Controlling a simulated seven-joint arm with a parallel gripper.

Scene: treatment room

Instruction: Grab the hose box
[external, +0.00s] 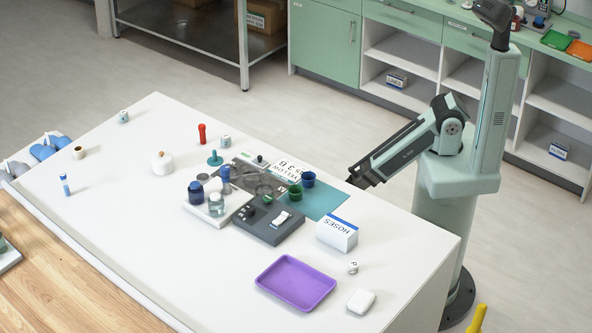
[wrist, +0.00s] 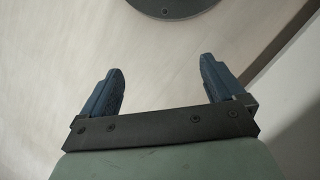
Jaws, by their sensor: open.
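The hose box (external: 337,233) is a white box with a blue edge and the word HOSES on it. It stands on the white table near its right edge, in front of my arm. My gripper (external: 356,179) is at the table's back right edge, behind the hose box and apart from it. In the wrist view my gripper (wrist: 163,88) shows two blue fingers spread wide with nothing between them. The hose box is not in the wrist view.
A purple tray (external: 296,283) and a white rounded item (external: 361,301) lie in front of the box. A grey device (external: 269,222) stands left of it. Green and blue cups (external: 308,179) stand on a teal mat (external: 322,203) behind it. The table's left front is clear.

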